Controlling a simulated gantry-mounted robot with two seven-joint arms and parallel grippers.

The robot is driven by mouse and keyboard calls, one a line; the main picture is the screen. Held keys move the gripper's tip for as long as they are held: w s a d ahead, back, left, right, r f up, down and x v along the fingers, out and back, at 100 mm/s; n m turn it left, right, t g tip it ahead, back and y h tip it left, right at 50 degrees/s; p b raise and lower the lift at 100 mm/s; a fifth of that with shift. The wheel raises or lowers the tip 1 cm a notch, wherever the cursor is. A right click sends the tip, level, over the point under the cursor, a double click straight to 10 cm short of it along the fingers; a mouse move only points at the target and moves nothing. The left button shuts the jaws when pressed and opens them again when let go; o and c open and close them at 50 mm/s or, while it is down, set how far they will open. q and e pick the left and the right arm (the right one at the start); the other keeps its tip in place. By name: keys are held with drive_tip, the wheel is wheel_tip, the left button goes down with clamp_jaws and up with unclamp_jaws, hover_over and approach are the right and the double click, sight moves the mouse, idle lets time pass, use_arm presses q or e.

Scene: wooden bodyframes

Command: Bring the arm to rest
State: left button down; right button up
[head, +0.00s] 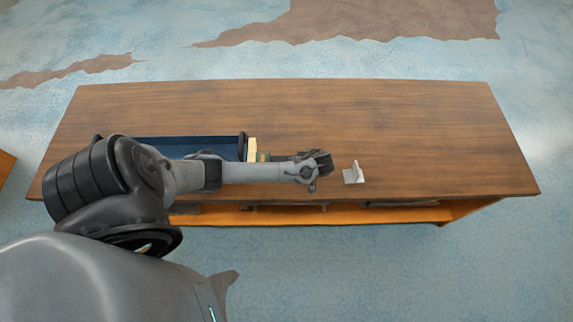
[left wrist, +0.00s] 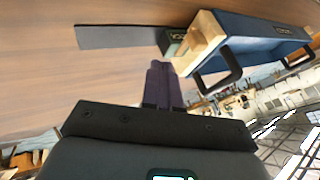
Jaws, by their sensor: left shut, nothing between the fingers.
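My left arm comes in from the left in the head view and reaches rightward over the wooden table (head: 400,120). My left gripper shows clearly in the left wrist view (left wrist: 160,68), where its two dark fingers are together with nothing between them. The fingers are apart from the light wooden block (left wrist: 203,40) and the blue tray (left wrist: 255,38) beyond them. In the head view the arm's end is above the table's front part, and the finger detail is hard to make out. My right gripper is not in view.
The blue tray (head: 190,147) is partly hidden behind my arm, with a pale block (head: 252,148) at its right end. A dark strip (left wrist: 118,37) lies beside them. A small white bracket (head: 353,174) stands right of my arm's end. The table's back and right are clear.

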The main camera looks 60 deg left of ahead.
use_arm(q)
drive_tip(key=s+d+r+m+h+p, duration=0.2)
drive_tip(key=s+d+h+p, duration=0.2)
drive_tip(key=s+d, duration=1.2)
drive_tip(key=w+d+r+m+t+h, duration=0.1)
drive_tip(key=d+r+m+t, duration=0.1)
drive_tip(key=r+m, duration=0.2)
drive_tip(key=w+d+r+m+t+h+p, duration=0.1)
drive_tip(key=r+m, duration=0.4)
drive_tip(key=r, duration=0.6)
drive_tip(key=w+d+r+m+t+h, duration=0.1)
drive_tip(key=w+d+r+m+t, duration=0.2)
drive_tip(key=r+m, duration=0.2)
wheel_tip(320, 180, up, 2)
drive_tip(key=shift+w+r+t+p, duration=0.15)
drive_tip(key=shift+r+t+p, duration=0.05)
drive_tip(key=shift+t+p, duration=0.2)
